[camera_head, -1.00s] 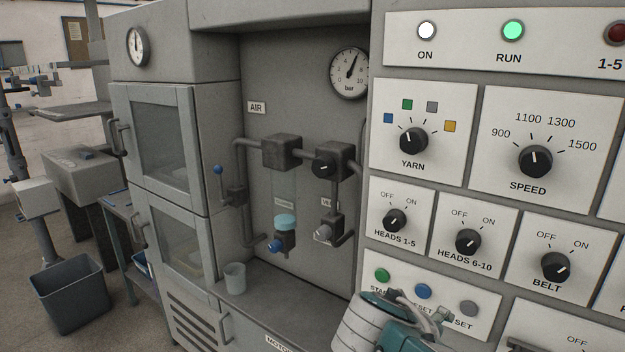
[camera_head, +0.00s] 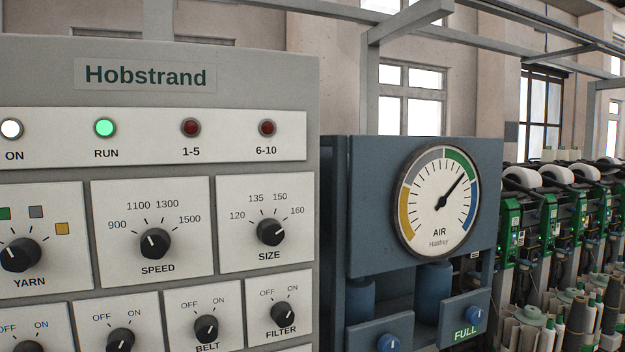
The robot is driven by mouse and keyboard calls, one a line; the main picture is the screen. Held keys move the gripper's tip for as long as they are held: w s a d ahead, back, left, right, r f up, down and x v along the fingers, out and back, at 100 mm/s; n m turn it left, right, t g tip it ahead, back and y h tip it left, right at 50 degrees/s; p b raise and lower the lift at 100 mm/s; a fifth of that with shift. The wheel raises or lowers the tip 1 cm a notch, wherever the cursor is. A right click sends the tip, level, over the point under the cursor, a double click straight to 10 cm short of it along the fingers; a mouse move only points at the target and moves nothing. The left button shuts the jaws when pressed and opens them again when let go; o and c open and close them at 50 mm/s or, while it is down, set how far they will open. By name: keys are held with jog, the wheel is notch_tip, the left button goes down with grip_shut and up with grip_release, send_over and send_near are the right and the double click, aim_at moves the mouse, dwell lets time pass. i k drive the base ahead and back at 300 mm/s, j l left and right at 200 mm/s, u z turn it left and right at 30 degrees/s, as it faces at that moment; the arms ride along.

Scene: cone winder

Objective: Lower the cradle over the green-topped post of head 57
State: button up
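Winding heads (camera_head: 508,228) stand in a row at the far right, with green panels and white yarn packages on top. No head number is readable, so I cannot tell which is head 57. Neither its cradle nor its green-topped post can be picked out. My gripper is not in this view.
A grey Hobstrand control panel (camera_head: 265,80) with knobs and lamps fills the left; its RUN lamp (camera_head: 105,128) is green. A blue cabinet (camera_head: 365,160) with an AIR gauge (camera_head: 437,202) stands beside it. Cones and bobbins (camera_head: 577,325) crowd the lower right.

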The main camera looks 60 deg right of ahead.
aim_at(600, 165)
jog(key=z, duration=3.7)
jog(key=i+l, duration=0.2)
jog(key=l, duration=0.2)
jog(key=i+l, duration=0.15)
jog(key=l, duration=0.2)
jog(key=i+l+z, duration=0.1)
jog(key=l, duration=0.3)
jog(key=i+l, duration=0.25)
jog(key=i+l+z, duration=0.15)
jog(key=i, duration=0.35)
jog(key=i+l+z, duration=0.1)
jog(key=i, duration=0.35)
jog(key=i+l+z, duration=0.15)
jog(key=i, duration=3.25)
